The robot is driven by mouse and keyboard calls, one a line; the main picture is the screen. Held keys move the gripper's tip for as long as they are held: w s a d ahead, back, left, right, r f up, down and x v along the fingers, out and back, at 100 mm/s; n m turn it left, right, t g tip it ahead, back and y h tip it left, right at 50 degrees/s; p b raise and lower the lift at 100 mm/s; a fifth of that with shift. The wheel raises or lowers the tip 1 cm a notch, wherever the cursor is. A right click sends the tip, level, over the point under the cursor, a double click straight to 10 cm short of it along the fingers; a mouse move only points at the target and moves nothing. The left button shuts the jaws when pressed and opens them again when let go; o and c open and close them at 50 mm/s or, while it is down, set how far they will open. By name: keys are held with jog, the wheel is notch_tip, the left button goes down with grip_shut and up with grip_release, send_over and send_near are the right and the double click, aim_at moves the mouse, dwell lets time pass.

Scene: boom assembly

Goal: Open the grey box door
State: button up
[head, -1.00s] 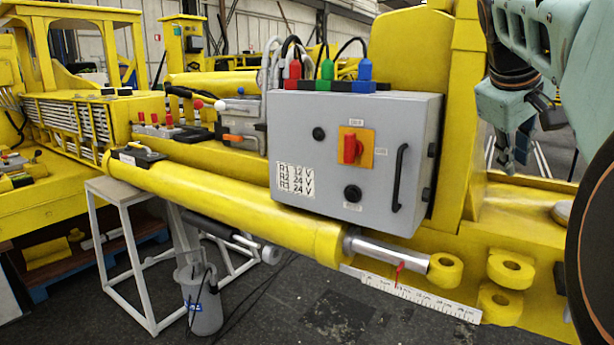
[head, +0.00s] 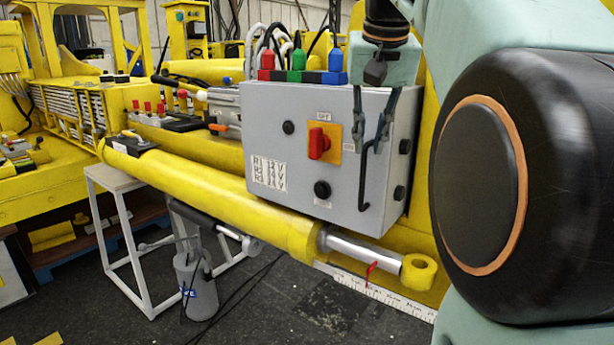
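The grey box (head: 262,130) hangs on the yellow boom, with its door shut flush. The door's black bar handle (head: 364,185) stands upright near the right edge of the front face. My gripper (head: 369,146) points down in front of the box's right side. Its two dark fingers are apart, and they overlap the upper end of the handle in the picture. I see nothing held between them. I cannot tell whether the fingers touch the handle or are still in front of it.
The box front carries a red switch on a yellow plate (head: 333,143) and black knobs. Red, green and blue connectors (head: 301,62) with cables stand on top. A yellow cylinder (head: 200,190) runs below. My large black arm joint covers the right side.

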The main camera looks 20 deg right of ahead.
aim_at(363, 175)
jog(key=x, duration=1)
jog(key=shift+w+f+b, duration=0.15)
jog(key=shift+f+b, duration=0.05)
jog(key=shift+b, duration=0.15)
grip_shut()
